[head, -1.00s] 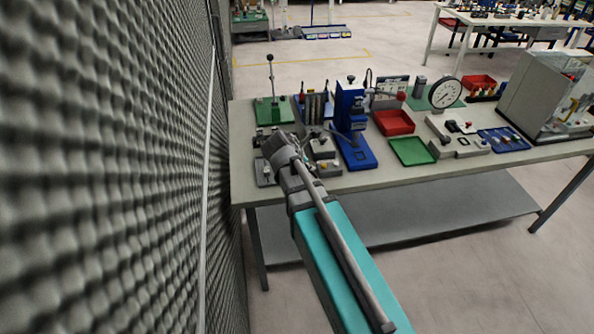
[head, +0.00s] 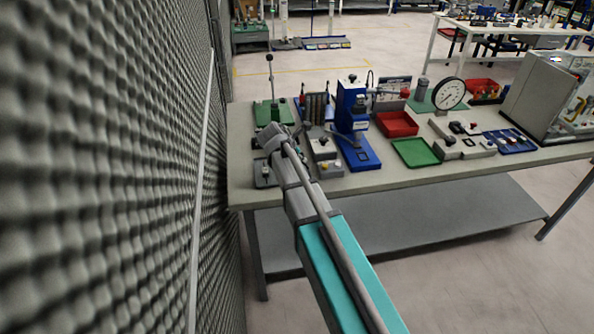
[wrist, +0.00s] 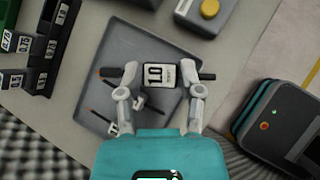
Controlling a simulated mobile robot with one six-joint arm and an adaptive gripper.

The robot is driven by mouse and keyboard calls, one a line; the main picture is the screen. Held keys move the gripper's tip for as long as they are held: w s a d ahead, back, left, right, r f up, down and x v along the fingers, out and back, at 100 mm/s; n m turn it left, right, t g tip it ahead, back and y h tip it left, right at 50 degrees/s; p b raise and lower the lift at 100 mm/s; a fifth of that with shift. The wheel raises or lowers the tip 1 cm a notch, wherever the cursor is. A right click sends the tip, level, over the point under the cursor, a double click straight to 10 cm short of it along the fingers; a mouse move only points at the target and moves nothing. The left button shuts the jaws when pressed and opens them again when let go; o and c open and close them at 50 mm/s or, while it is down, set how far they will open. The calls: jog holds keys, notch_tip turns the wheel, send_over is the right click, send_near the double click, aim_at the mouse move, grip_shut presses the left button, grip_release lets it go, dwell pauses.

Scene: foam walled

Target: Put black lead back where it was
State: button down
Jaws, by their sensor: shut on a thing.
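In the wrist view my gripper (wrist: 158,72) is shut on a black lead (wrist: 160,76). The lead has a white tag reading 10 and an orange tip at its left end. It lies crosswise between the two fingers over a grey tray (wrist: 150,38). Whether it touches the tray I cannot tell. Small dark pieces with orange tips (wrist: 98,115) lie in the tray at lower left. A black rack with numbered tags (wrist: 40,50) stands at upper left. In the head view my arm hides the gripper and the lead; the grey tray (head: 262,174) shows partly beside it.
A grey box with a yellow button (wrist: 209,9) is just beyond the tray. On the bench (head: 420,178) stand a green-based lever stand (head: 270,108), a blue press (head: 352,122), a red bin (head: 397,124) and a green tray (head: 415,152). A foam wall (head: 110,170) runs close along the left.

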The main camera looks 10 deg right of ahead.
jog(key=shift+w+f+b, duration=0.8)
jog(key=shift+w+f, duration=0.2)
jog(key=shift+f, duration=0.2)
jog(key=shift+w+f+b, duration=0.3)
jog(key=shift+f+b, duration=0.15)
jog(key=shift+w+f+b, duration=0.1)
jog(key=shift+f+b, duration=1.45)
jog(key=shift+f, duration=0.1)
jog(key=shift+c, duration=1.1)
grip_release()
